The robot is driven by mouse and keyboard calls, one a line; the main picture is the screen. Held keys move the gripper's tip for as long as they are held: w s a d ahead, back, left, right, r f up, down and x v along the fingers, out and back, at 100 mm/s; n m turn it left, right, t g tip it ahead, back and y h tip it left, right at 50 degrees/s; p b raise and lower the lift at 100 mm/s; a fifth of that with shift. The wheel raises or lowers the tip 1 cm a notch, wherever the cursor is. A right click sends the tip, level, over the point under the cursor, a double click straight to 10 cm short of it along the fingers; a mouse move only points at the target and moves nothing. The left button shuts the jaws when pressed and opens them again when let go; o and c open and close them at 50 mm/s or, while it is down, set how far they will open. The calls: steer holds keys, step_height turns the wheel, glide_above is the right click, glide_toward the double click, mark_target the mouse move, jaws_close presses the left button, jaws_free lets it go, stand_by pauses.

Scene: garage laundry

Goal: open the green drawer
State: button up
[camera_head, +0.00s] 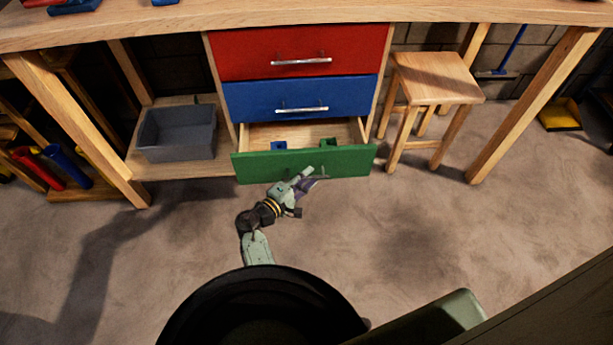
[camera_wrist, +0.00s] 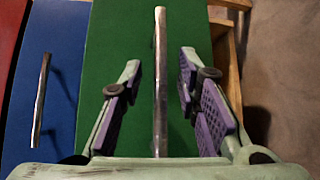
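The green drawer (camera_head: 265,166) is the lowest of three in the workbench and stands pulled out, its wooden inside showing. A blue item (camera_head: 279,145) and a green item (camera_head: 328,142) lie in it. My gripper (camera_head: 306,182) is at the drawer's front in the head view. In the wrist view the silver handle (camera_wrist: 160,75) runs upright against the green front (camera_wrist: 115,30). My gripper's purple-padded fingers (camera_wrist: 158,105) stand on either side of the handle, with a gap on both sides. The gripper is open.
The shut blue drawer (camera_head: 255,97) and red drawer (camera_head: 240,55) are above. A grey bin (camera_head: 178,132) sits on a low shelf to the left. A wooden stool (camera_head: 437,78) stands close on the right. The floor (camera_head: 420,230) in front is clear.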

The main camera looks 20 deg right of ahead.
steer(key=shift+w+d, duration=0.1)
steer(key=shift+d, duration=0.05)
steer(key=shift+c, duration=0.2)
jaws_close()
stand_by(0.7)
